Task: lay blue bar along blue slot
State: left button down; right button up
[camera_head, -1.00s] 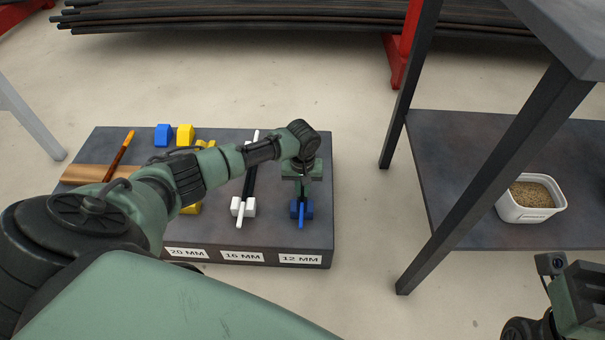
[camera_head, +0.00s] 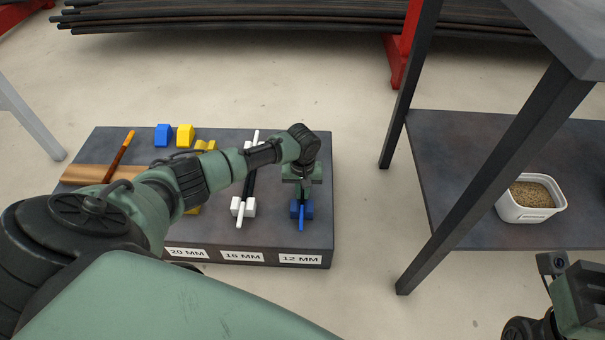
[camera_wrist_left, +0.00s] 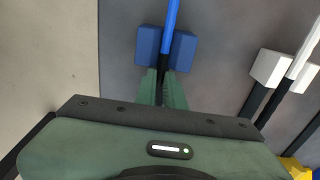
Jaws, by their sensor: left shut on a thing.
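The blue bar, dark with a blue end (camera_head: 301,223), lies in the notch of a blue slot block (camera_head: 308,210) above the 12 MM label. In the left wrist view the blue end (camera_wrist_left: 173,14) runs between the two halves of the blue block (camera_wrist_left: 184,50). My left gripper (camera_head: 303,188) points down and is shut on the dark part of the bar, just behind the block; its fingers (camera_wrist_left: 162,88) also show in the wrist view. The far part of the bar and any rear block are hidden by my gripper. My right gripper (camera_head: 580,300) shows only in part at the lower right.
A white-ended bar lies in white blocks (camera_head: 243,207) beside it, with yellow blocks (camera_head: 185,134) further left. The dark bench (camera_head: 318,240) carries these. A shelf table with a white tub (camera_head: 527,213) stands at right, with clear floor between.

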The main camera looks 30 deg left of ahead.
pick_arm(q)
jog(key=c, duration=1.4)
grip_release()
jog(key=shift+c, duration=0.2)
